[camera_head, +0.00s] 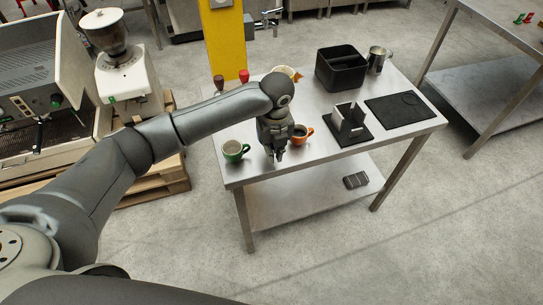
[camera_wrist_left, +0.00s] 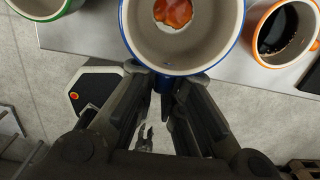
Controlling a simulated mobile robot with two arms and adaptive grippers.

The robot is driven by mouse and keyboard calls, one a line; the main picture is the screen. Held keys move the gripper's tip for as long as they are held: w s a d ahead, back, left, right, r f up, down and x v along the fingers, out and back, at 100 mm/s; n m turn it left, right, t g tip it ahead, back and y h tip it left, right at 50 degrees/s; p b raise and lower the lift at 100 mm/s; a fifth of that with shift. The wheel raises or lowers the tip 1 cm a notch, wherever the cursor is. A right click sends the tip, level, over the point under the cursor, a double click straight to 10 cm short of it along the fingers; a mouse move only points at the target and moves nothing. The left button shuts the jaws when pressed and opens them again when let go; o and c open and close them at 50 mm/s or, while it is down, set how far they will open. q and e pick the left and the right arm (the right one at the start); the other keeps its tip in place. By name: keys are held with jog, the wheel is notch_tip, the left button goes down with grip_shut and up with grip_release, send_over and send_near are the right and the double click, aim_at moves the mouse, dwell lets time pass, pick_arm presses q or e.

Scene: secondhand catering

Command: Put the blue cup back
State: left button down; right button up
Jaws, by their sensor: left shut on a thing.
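The blue cup (camera_wrist_left: 185,38) shows in the left wrist view, with a blue rim, a pale inside and an orange-red patch at its bottom. My left gripper (camera_wrist_left: 160,83) is shut on its blue handle at the near side. In the head view my left gripper (camera_head: 274,157) points down at the table's near edge, between a green cup (camera_head: 233,150) and an orange cup (camera_head: 299,135). It hides the blue cup there. I cannot tell whether the cup touches the table. A small claw shape (camera_wrist_left: 145,138), perhaps my right gripper, shows low in the wrist view; its opening is unclear.
The steel table (camera_head: 350,160) also holds a black bin (camera_head: 341,68), a metal pitcher (camera_head: 377,60), a black mat (camera_head: 400,110), a tamping stand (camera_head: 348,125) and a pale cup (camera_head: 287,73) at the back. A yellow pillar (camera_head: 226,42) stands behind. A grinder (camera_head: 127,75) stands left.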

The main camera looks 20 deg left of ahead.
pick_arm(q)
jog(key=shift+w+a+f, duration=0.15)
jog(key=shift+a+f, duration=0.1)
jog(key=shift+f, duration=0.05)
jog(key=shift+w+a+f, duration=0.1)
jog(key=shift+f, duration=1.6)
jog(key=c, duration=1.6)
grip_release()
jog(key=shift+f, duration=0.15)
jog(key=shift+o, duration=0.2)
notch_tip(320, 180, up, 12)
jog(key=shift+s+d+r, duration=0.2)
jog(key=shift+s+d, duration=0.05)
jog(key=shift+s, duration=0.15)
jog(key=shift+f, duration=0.1)
